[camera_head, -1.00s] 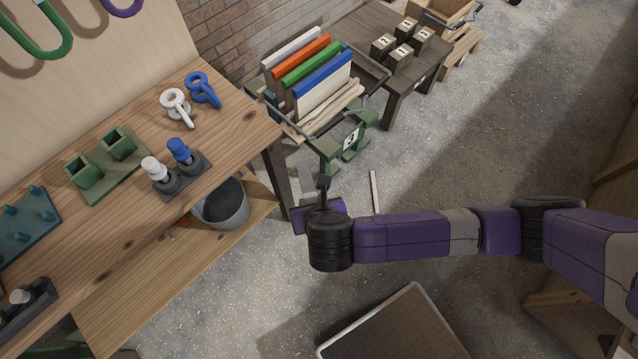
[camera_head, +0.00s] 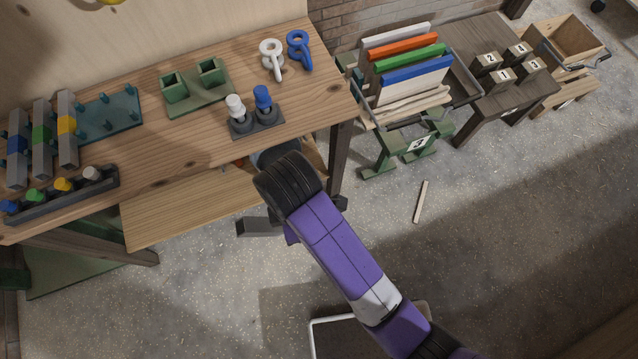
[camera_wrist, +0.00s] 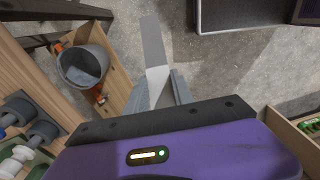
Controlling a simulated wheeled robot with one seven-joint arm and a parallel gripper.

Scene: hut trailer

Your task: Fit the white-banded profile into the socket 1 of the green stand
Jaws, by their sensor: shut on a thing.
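My gripper (camera_wrist: 160,90) is shut on the white-banded profile (camera_wrist: 153,42), a grey bar whose pale white band (camera_wrist: 158,73) shows by the fingertips in the wrist view. The bar sticks out past the fingers over the floor. In the head view my arm hides the gripper; a grey bar end (camera_head: 256,227) shows below the workbench's front edge. The green stand (camera_head: 194,100) lies on the workbench, with two square open-topped sockets, a left one (camera_head: 175,88) and a right one (camera_head: 211,73). Both look empty; I see no numbers on them.
The workbench (camera_head: 150,165) also holds a teal pegged rack (camera_head: 110,115) with blue-, green- and yellow-banded profiles, a dark tray of coloured pieces, a block with white and blue plugs (camera_head: 258,122), and two ring tools. A bucket (camera_wrist: 84,66) stands under it. A wood strip (camera_head: 421,202) lies on the floor.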

